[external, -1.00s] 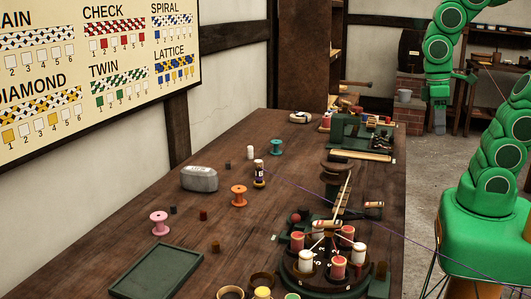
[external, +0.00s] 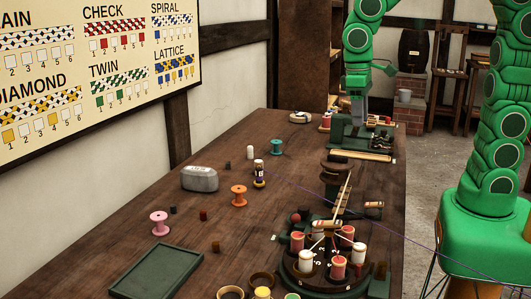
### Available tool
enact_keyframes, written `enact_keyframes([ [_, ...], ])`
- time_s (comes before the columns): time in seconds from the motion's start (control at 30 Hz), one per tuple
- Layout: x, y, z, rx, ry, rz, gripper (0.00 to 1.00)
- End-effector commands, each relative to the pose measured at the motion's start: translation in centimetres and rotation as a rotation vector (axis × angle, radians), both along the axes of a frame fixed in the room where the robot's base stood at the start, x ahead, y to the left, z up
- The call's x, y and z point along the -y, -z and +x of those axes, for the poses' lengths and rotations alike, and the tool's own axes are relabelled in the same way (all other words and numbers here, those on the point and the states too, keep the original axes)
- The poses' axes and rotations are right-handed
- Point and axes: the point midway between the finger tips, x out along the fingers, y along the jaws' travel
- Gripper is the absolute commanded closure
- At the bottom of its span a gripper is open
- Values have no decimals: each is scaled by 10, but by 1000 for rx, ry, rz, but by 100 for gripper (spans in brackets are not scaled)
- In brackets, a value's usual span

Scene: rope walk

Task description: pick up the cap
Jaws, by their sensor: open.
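A small pale, rounded thing with a dark part (external: 300,117) lies at the far left end of the wooden table (external: 215,205); it may be the cap, but it is too small to be sure. My gripper (external: 358,118) points down at the far end of the table, to the right of that thing and apart from it. It appears in front of or over the green machine (external: 350,134). My gripper is open, and I see nothing held in it.
A grey stone-like block (external: 199,178), an orange spool (external: 239,195), a teal spool (external: 277,147) and a pink spool (external: 160,222) stand on the table. A round braiding stand (external: 325,265) with several bobbins is at the near right. A green tray (external: 156,272) lies at the front.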

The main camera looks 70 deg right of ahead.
Motion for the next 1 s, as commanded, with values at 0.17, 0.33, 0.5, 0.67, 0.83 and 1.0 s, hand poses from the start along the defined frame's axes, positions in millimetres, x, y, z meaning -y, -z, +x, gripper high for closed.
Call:
enact_keyframes([
  [0.17,-20,8,42,9,14,-5,50],
  [0.33,-41,17,80,22,30,-8,50],
  [0.5,-64,29,116,34,44,-11,50],
  [0.67,-88,43,147,44,59,-13,50],
  [0.83,-115,60,177,53,72,-13,50],
  [1.0,-143,80,206,64,85,-11,50],
])
